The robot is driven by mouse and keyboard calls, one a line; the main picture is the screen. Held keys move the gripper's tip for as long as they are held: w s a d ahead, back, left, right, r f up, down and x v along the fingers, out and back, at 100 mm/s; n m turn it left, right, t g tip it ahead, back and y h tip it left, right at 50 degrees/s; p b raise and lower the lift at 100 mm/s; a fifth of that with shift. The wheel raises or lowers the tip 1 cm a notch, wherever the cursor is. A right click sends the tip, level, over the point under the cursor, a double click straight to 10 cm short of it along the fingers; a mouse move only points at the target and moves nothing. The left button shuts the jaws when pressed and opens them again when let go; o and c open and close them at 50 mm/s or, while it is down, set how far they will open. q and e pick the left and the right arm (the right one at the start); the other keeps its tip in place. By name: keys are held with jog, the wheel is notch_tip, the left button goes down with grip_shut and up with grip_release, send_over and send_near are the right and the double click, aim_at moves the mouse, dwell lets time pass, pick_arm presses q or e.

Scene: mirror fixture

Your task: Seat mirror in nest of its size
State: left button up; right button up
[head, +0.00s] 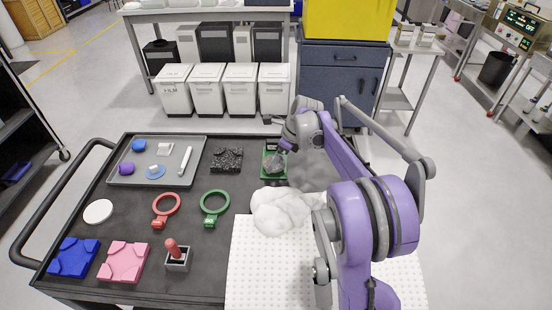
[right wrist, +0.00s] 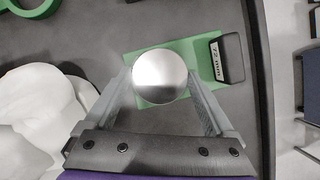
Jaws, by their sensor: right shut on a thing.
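The mirror (right wrist: 160,76) is a round silver disc between the two fingertips of my right gripper (right wrist: 160,88) in the right wrist view. The gripper is shut on it. Below it is a green nest (right wrist: 207,45) with a dark-framed label that seems to read 72 mm. The mirror covers the nest's middle; I cannot tell whether it is above or touching it. In the head view the green nest (head: 265,172) is at the cart's back right, partly hidden by my right gripper (head: 277,152). A blue nest (head: 74,257), a pink nest (head: 123,262) and a black nest (head: 227,160) also sit there. My left gripper is not in view.
White fluffy wadding (head: 278,212) lies just in front of the green nest, by a white perforated board (head: 250,270). A red ring (head: 166,211), a green ring (head: 215,208), a white disc (head: 98,211) and a grey tray (head: 130,180) are to the left.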

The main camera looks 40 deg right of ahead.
jog(key=shift+f+b, duration=0.3)
jog(key=shift+f, duration=0.3)
dwell(0.8)
jog(key=o, duration=1.2)
jog(key=shift+o, duration=0.2)
jog(key=shift+r, duration=0.15)
jog(key=shift+r+p, duration=0.95)
jog(key=shift+r, duration=0.45)
jog(key=shift+r+p, duration=1.25)
jog(key=shift+r, duration=0.8)
